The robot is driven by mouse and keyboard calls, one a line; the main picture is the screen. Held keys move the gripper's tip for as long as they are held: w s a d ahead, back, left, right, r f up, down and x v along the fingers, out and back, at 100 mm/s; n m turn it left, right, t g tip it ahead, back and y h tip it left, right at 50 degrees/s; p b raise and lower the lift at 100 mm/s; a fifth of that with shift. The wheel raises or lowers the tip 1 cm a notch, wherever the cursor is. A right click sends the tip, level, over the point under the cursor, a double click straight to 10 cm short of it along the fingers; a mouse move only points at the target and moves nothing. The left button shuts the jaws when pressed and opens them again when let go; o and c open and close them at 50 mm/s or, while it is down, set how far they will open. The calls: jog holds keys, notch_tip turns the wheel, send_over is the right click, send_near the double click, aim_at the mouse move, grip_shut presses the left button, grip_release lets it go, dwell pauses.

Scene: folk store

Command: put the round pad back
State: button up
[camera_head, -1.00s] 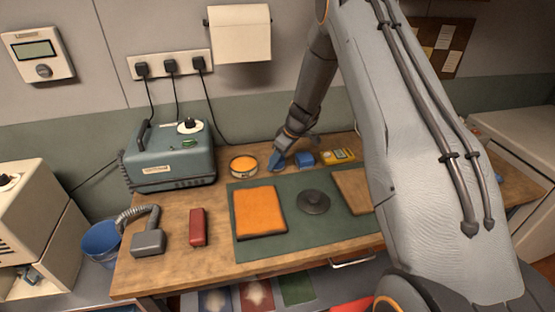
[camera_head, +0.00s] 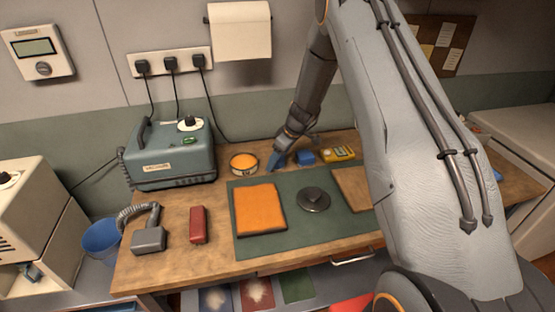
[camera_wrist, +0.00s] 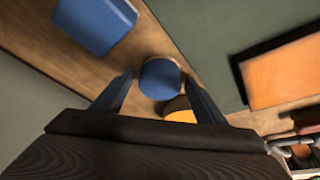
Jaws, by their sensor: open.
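A small blue round piece (camera_wrist: 160,78), which looks like the round pad, lies between the fingers of my gripper (camera_wrist: 160,85) in the wrist view. The fingers are open, one on each side of it, with narrow gaps. In the head view my gripper (camera_head: 279,158) is low over the back of the wooden table, with blue showing at its tip. A round orange-topped tin (camera_head: 243,163) stands just left of it; an orange thing (camera_wrist: 180,113) partly hidden below the blue piece may be this tin. A dark round disc with a knob (camera_head: 313,200) rests on the green mat.
A blue block (camera_head: 305,157) and a yellow device (camera_head: 340,154) stand close right of my gripper. The green mat (camera_head: 295,235) holds an orange pad-like square (camera_head: 259,210) and a brown board (camera_head: 352,188). A teal machine (camera_head: 175,155) stands at the back left.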

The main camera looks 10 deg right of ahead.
jog(key=b+v, duration=0.4)
jog(key=v, duration=0.8)
jog(key=s+a+r+m+g+h, duration=0.1)
jog(key=s+m, duration=0.3)
jog(key=s, duration=1.2)
jog(key=s+a+r+m+h, duration=0.2)
jog(key=s+m, duration=0.3)
jog(key=s, duration=1.1)
jog(key=shift+s+a+r+g, duration=0.15)
jog(key=shift+a+r+g, duration=0.1)
jog(key=shift+r+g, duration=0.15)
